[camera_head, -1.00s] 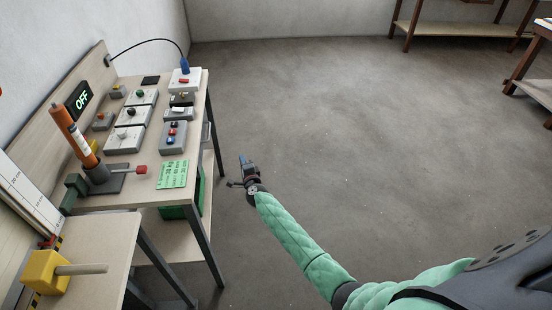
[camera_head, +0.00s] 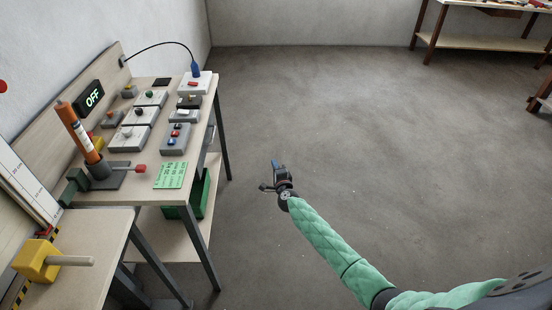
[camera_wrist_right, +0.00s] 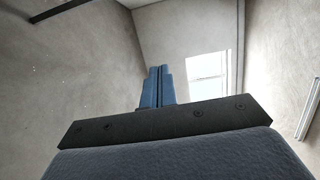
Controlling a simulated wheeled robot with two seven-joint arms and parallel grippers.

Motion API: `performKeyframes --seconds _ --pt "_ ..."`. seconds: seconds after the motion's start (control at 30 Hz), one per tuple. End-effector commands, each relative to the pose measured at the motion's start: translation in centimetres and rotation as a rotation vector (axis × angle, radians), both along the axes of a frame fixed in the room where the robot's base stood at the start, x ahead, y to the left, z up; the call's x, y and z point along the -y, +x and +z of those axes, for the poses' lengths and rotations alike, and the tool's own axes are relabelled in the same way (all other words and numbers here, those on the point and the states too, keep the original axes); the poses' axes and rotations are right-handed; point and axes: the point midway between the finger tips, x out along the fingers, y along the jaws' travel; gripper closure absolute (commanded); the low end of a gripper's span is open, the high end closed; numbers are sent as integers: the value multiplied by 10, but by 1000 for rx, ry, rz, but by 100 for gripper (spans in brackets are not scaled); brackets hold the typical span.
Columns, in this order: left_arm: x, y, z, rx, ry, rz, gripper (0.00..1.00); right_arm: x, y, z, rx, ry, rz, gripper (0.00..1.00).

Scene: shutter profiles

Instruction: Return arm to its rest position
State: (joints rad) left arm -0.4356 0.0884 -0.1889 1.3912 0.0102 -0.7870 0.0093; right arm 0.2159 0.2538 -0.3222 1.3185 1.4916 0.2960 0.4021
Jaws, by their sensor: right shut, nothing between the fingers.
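My right gripper (camera_head: 277,168) is at the end of my green-sleeved right arm, over the open floor to the right of the workbench. In the right wrist view its two blue fingers (camera_wrist_right: 158,86) are together with nothing between them. The gripper is apart from the bench and touches nothing. My left gripper is in neither current view.
The workbench (camera_head: 150,195) at the left carries several button and switch boxes, an orange cylinder (camera_head: 80,133) on a stand, a green card (camera_head: 171,175) and an OFF display (camera_head: 90,98). A yellow block with a rod (camera_head: 38,260) is at front left. The floor (camera_head: 370,130) is clear.

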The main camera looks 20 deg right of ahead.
Motion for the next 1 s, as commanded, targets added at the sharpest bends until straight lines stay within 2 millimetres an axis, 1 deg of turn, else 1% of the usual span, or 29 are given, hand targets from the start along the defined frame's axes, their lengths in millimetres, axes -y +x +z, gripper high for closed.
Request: performKeyframes --seconds 0.27,0.37,0.47,0.6,0.67,0.77,0.87,0.97,1.0 --pt "0 0 0 0 0 0 67 -2 0 0 -4 -25 8 100" --pt "0 0 0 0 0 0 67 -11 0 -4 -23 -66 61 100" --pt "0 0 0 -1 0 0 67 -26 -1 -9 -42 -164 143 100" --pt "0 0 0 -1 0 0 67 -51 -6 -18 -70 -361 283 100" --pt "0 0 0 -1 0 0 67 -59 -9 -23 -83 -454 341 100" --pt "0 0 0 -1 0 0 67 -70 -14 -33 -113 -627 439 100" --pt "0 0 0 -1 0 0 67 -79 -22 -49 -157 -819 539 100" --pt "0 0 0 -1 0 0 67 -82 -41 -79 -231 -1006 636 100" --pt "0 0 -1 -1 0 0 67 -81 -52 -94 -267 -1077 673 100"
